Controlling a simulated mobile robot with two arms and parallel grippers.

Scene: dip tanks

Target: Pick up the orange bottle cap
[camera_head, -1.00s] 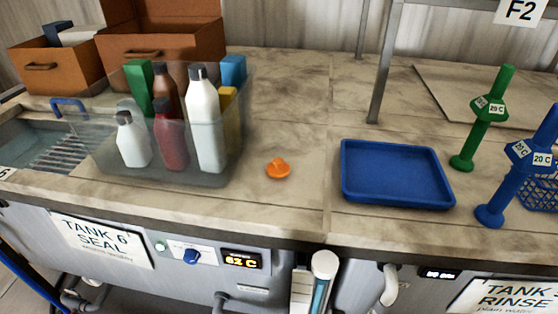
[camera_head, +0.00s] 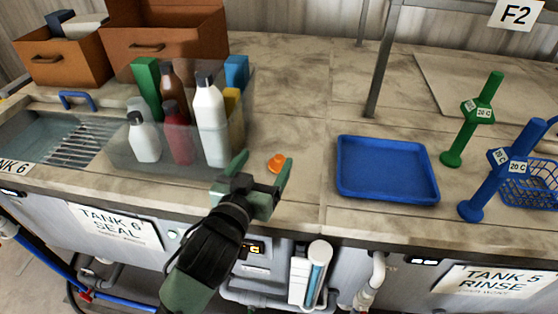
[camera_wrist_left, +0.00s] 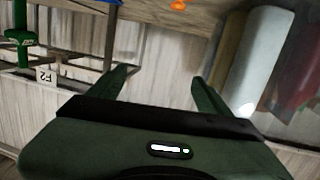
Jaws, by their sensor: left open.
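The orange bottle cap (camera_head: 277,163) lies on the stone-look counter, right of the clear bin of bottles and left of the blue tray. It also shows at the top edge of the left wrist view (camera_wrist_left: 179,5). My left gripper (camera_head: 263,170) reaches in from the front with its fingers spread apart. In the head view the cap appears near and between the fingertips, but the gripper looks to be above the counter and not touching it. In the left wrist view the open fingers (camera_wrist_left: 160,82) are empty. My right gripper is not seen.
A clear bin (camera_head: 125,150) with several bottles stands close on the left. A blue tray (camera_head: 385,195) lies to the right, with green (camera_head: 470,125) and blue (camera_head: 500,170) posts beyond. A shelf leg (camera_head: 381,65) rises behind. The counter behind the cap is clear.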

